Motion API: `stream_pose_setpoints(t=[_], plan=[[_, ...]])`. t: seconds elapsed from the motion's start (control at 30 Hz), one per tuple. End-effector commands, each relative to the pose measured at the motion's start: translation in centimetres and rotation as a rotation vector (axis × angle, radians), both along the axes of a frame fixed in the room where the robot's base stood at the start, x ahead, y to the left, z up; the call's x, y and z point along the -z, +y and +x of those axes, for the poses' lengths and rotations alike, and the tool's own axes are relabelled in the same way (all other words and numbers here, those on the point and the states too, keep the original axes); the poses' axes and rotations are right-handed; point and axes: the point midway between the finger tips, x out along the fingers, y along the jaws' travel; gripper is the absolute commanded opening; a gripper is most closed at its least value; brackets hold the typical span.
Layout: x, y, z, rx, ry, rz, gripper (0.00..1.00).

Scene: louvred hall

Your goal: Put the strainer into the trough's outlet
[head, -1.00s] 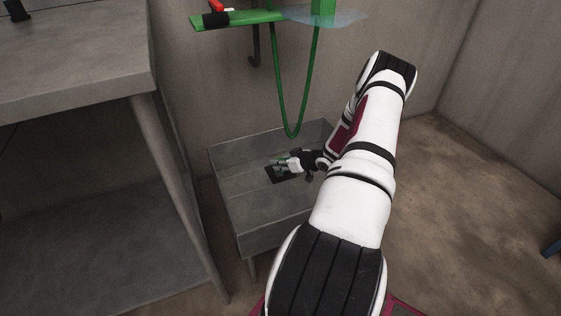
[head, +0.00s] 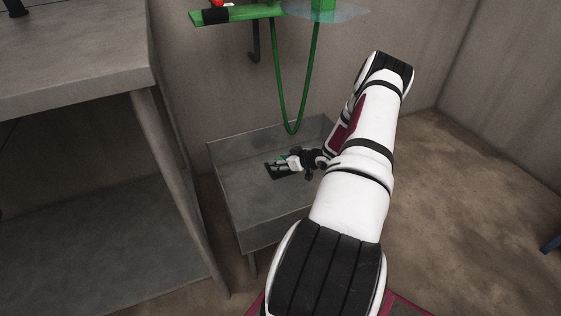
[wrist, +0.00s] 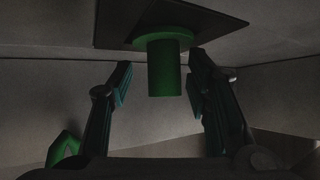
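The strainer (wrist: 164,65), a green cylinder with a wider flange, shows in the wrist view. Its flange is against or in front of the dark square outlet (wrist: 120,22) in the trough's floor; I cannot tell how deep it sits. My gripper (wrist: 158,92) is open, one finger on each side of the cylinder with a gap at both. In the head view my gripper (head: 285,163) is low inside the grey trough (head: 245,205), over the dark outlet plate (head: 273,173).
A grey table (head: 90,85) stands at the left. A green angular piece (wrist: 64,148) shows low in the wrist view.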

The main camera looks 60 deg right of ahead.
Motion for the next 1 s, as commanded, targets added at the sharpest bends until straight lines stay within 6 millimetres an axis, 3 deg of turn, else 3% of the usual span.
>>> stream_pose_setpoints(t=[0.27,0.8,1.0], plan=[[-0.8,0.0,-0.3,0.000,0.001,0.000,0.45],[-5.9,0.2,-3.1,0.000,0.001,0.000,0.45],[-6.2,0.3,-3.3,0.000,0.000,0.000,0.45]])
